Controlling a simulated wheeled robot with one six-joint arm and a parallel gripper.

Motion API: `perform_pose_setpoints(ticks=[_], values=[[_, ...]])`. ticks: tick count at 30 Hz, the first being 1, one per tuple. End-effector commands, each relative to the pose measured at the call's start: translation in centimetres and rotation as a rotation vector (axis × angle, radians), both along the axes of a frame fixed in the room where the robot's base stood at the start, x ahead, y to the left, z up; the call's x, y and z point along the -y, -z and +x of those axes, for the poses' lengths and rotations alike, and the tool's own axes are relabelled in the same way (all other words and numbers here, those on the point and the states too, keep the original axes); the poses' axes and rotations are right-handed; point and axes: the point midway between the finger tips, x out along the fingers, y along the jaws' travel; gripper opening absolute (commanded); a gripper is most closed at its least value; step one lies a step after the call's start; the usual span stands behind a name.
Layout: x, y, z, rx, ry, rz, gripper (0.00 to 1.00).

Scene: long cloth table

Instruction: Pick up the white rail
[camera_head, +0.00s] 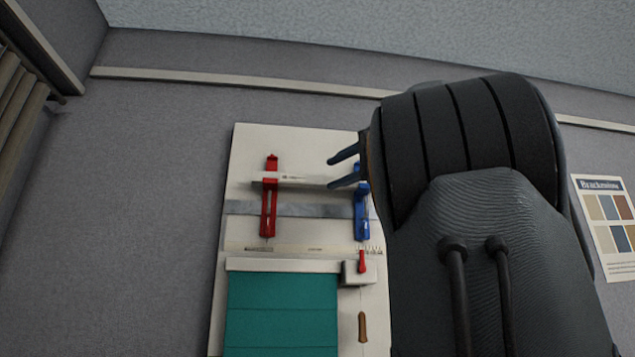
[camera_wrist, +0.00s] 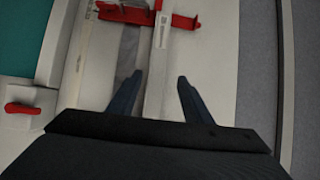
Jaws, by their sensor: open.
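The white rail (camera_head: 296,181) lies crosswise over a red bracket (camera_head: 269,205) and reaches towards a blue bracket (camera_head: 361,212) on a pale board (camera_head: 245,150). In the wrist view the rail (camera_wrist: 157,75) runs lengthwise between my two fingers, with the red bracket (camera_wrist: 182,22) across its far part. My gripper (camera_head: 329,174) is open at the rail's right part, one dark blue finger to each side. It also shows in the wrist view (camera_wrist: 159,79). I cannot tell whether the fingers touch the rail. The rail's right end is hidden by my gripper.
A grey strip (camera_head: 310,210) crosses the board below the rail. A teal panel (camera_head: 282,310), a small block with a red lever (camera_head: 361,262) and a brown handle (camera_head: 362,327) are lower down. A swatch card (camera_head: 610,215) is at right. Grey cloth (camera_head: 140,200) left of the board is clear.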

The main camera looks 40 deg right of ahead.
Motion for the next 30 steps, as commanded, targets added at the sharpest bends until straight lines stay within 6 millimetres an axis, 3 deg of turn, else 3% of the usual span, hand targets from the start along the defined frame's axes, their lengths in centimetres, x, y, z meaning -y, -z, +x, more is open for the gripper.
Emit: perform_pose_setpoints(ticks=[12,21,29,30], values=[[-0.1,0.5,5.0,-0.002,-0.001,0.0,0.45],[0.0,0.7,5.4,-0.001,0.004,-0.001,0.45],[0.1,0.7,5.4,-0.002,0.004,0.0,0.01],[0.1,0.7,5.4,-0.002,0.004,0.0,0.0]])
